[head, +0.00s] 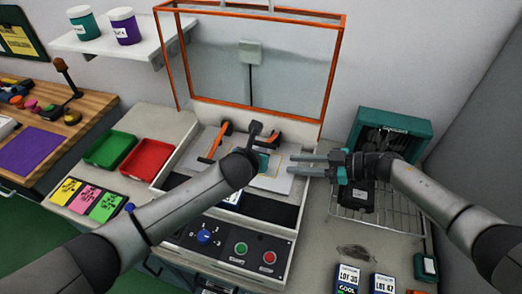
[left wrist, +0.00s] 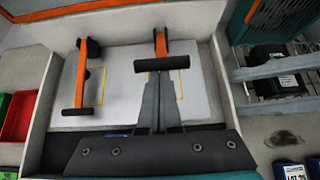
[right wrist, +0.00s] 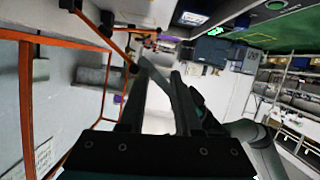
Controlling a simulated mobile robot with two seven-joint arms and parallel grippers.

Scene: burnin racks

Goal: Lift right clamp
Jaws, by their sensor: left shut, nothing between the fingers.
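The right clamp (left wrist: 161,44) is an orange lever with a dark crossbar at its near end, in the left wrist view. The left clamp (left wrist: 81,76) is a like orange lever to its left, also seen in the head view (head: 215,142). Both stand on a pale plate (left wrist: 120,98) with yellow outlines. My left gripper (left wrist: 159,78) is shut and empty, its tips at or just below the right clamp's crossbar; contact is unclear. In the head view my left wrist mostly hides the right clamp. My right gripper (head: 298,165) is open and empty, right of the plate, its fingers pointing left.
An orange-framed clear cover (head: 262,65) stands raised behind the fixture. A green tray (head: 109,149) and a red tray (head: 148,159) lie left. A wire rack (head: 375,207) with a teal box (head: 395,122) stands right. Buttons and a blue knob (head: 204,236) line the front panel.

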